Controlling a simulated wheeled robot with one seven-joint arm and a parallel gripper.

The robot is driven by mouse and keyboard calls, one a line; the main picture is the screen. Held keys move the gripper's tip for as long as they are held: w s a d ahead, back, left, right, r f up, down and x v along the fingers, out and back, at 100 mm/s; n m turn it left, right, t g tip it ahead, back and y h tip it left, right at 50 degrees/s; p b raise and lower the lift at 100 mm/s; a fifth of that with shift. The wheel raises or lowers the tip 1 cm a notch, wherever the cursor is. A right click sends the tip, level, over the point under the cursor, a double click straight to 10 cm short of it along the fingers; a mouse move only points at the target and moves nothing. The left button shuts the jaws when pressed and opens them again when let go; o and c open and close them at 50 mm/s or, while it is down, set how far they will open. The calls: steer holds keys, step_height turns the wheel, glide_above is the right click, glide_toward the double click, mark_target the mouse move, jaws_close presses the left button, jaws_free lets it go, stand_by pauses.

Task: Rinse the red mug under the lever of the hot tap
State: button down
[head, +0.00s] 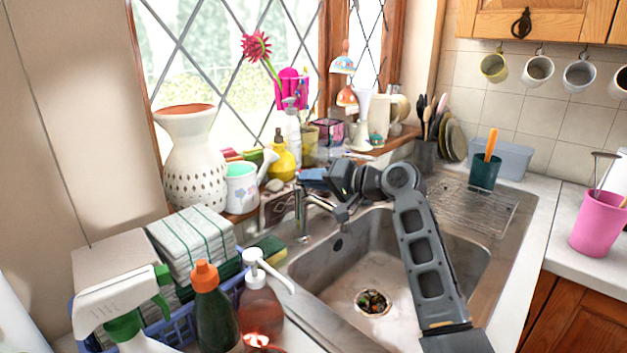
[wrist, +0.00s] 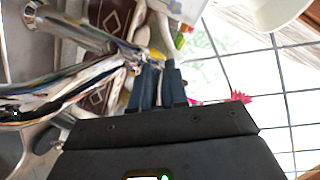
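I see no red mug in either view. The chrome tap (head: 301,212) stands at the back left of the steel sink (head: 345,270), its spout over the basin. My gripper (head: 306,177) is above and behind the tap, fingers pointing left toward the window sill. In the wrist view my gripper (wrist: 160,72) has its two dark blue fingers side by side, nearly together, with nothing visible between them. The chrome tap (wrist: 60,92) shows left of the fingers there, close to their tips. I cannot tell whether they touch it or which lever is hot.
Pale mugs (head: 538,69) hang at the upper right. A wire rack (head: 470,207) is right of the sink. Bottles, including an orange-capped one (head: 212,310), crowd the front left. A white vase (head: 195,160) and yellow bottle (head: 282,158) line the sill. Scraps lie in the drain (head: 373,302).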

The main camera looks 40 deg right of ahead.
stand_by(0.5)
steer(key=shift+d+f+n+g+y+b, duration=0.25)
steer(key=shift+n+y+b, duration=0.2)
steer(key=shift+b, duration=0.25)
steer(key=shift+d+r+n+g+y+b, duration=0.1)
steer(key=shift+d+n+g+y+b, duration=0.15)
steer(key=shift+n+y+b, duration=0.45)
steer(key=shift+d+r+n+g+y+b, duration=0.15)
steer(key=shift+n+g+y, duration=0.25)
steer(key=shift+y, duration=0.45)
steer(key=c, duration=1.4)
jaws_free()
steer(key=shift+p+v, duration=1.4)
steer(key=shift+v, duration=2.45)
